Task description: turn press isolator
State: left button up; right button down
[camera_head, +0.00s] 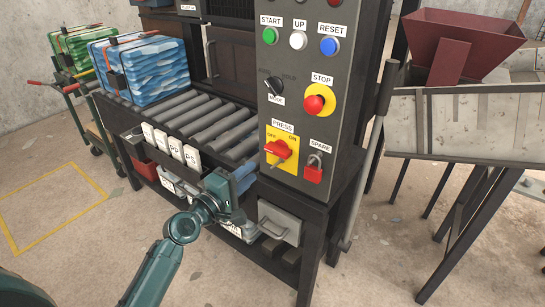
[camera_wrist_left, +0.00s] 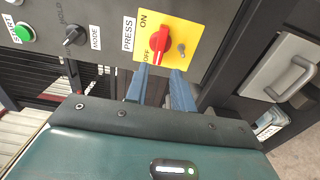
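The press isolator is a red rotary handle (camera_head: 278,150) on a yellow plate (camera_head: 271,162) low on the dark control panel. It also shows in the left wrist view (camera_wrist_left: 162,42). Its white-marked end points to the OFF side, away from ON. My left gripper (camera_head: 246,176) is just left of and below the plate in the head view. In the left wrist view its two blue fingers (camera_wrist_left: 159,72) are apart with nothing between them. Their tips reach the plate's OFF-side edge, near the handle's marked end; contact cannot be told. My right gripper is not in view.
A red padlock (camera_head: 314,168) hangs under SPARE beside the isolator. The mode switch (camera_head: 273,86) and red stop button (camera_head: 314,104) sit above. A roller conveyor (camera_head: 215,122) lies left of the panel. A long lever (camera_head: 366,165) stands at its right.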

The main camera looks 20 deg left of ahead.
aim_at(274, 153)
pick_arm(q)
jog(key=x, duration=1)
jog(key=shift+w+b, duration=0.1)
jog(key=shift+b, duration=0.25)
jog(key=shift+f, duration=0.1)
grip_shut()
